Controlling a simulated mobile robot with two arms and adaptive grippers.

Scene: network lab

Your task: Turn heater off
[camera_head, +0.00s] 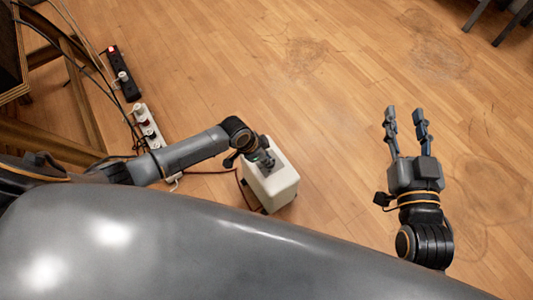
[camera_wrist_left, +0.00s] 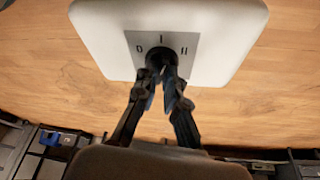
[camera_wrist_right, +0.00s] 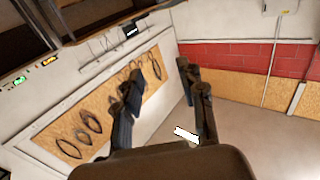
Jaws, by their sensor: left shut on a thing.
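In the left wrist view the heater's top (camera_wrist_left: 100,35) shows a grey panel marked 0, I and II around a dark round knob (camera_wrist_left: 161,57). My left gripper (camera_wrist_left: 162,75) is shut on the knob from above; its fingertips hide part of it. Which mark the knob points at cannot be told. My right gripper (camera_head: 405,112) is open and empty, held up to the right of the heater, well apart from it.
A white power strip (camera_head: 147,125) and a black power strip (camera_head: 124,74) with a red light lie on the floor at the left, with cables. A wooden frame (camera_head: 85,100) stands beside them. The floor (camera_head: 320,70) beyond the heater is clear.

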